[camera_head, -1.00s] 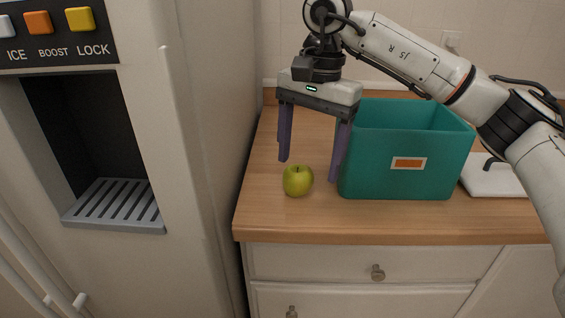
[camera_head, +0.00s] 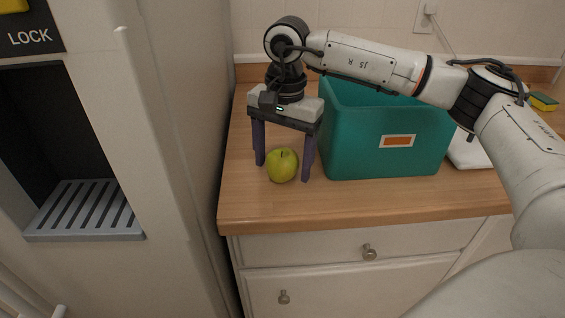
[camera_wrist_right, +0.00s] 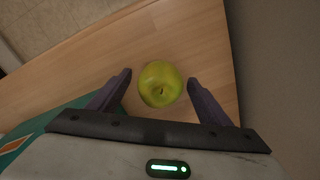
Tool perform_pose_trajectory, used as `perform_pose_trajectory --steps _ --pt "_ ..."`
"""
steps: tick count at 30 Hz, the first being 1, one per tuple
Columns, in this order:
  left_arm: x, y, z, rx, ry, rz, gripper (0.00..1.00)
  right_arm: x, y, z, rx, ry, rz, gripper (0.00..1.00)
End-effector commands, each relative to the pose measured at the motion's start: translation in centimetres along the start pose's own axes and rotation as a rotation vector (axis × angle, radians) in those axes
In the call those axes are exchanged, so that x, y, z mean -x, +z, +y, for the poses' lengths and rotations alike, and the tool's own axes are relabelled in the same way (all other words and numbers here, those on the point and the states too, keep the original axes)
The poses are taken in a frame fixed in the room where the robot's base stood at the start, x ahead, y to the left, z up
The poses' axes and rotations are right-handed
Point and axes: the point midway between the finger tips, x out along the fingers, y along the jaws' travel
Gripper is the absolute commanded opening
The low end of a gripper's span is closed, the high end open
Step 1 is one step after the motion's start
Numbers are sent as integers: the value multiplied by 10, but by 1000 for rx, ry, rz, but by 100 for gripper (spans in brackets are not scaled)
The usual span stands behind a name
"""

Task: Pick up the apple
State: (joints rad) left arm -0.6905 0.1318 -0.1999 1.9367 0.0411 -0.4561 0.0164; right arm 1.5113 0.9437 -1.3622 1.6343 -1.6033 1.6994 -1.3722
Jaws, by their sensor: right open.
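A yellow-green apple (camera_head: 282,165) sits on the wooden counter, near its left end and front edge. My right gripper (camera_head: 282,172) is open and points down at the apple, one finger to each side of it. In the right wrist view the apple (camera_wrist_right: 160,84) lies between and slightly beyond the two fingertips (camera_wrist_right: 159,78), with a gap on both sides. I cannot tell how far above the counter the fingertips are. My left gripper is not in view.
A teal bin (camera_head: 385,150) with an orange label stands just right of the gripper. The refrigerator (camera_head: 175,150) with its dispenser rises at the left. A white object (camera_head: 467,152) and a sponge (camera_head: 543,102) are at the right. The counter's front edge (camera_head: 350,218) is close to the apple.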

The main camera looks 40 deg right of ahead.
Motion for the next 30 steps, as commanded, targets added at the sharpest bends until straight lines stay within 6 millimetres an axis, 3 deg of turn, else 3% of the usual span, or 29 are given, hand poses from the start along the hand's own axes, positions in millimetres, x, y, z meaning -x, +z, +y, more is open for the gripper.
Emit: perform_pose_trajectory --steps 8,17,25,30 --pt "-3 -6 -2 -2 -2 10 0 -6 0 0 0 0 0 72" --pt "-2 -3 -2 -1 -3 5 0 -6 0 0 0 -1 -1 25" --pt "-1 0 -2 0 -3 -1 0 -2 0 -1 0 -3 0 24" --pt "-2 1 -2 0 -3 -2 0 22 1 -2 2 -5 0 24"
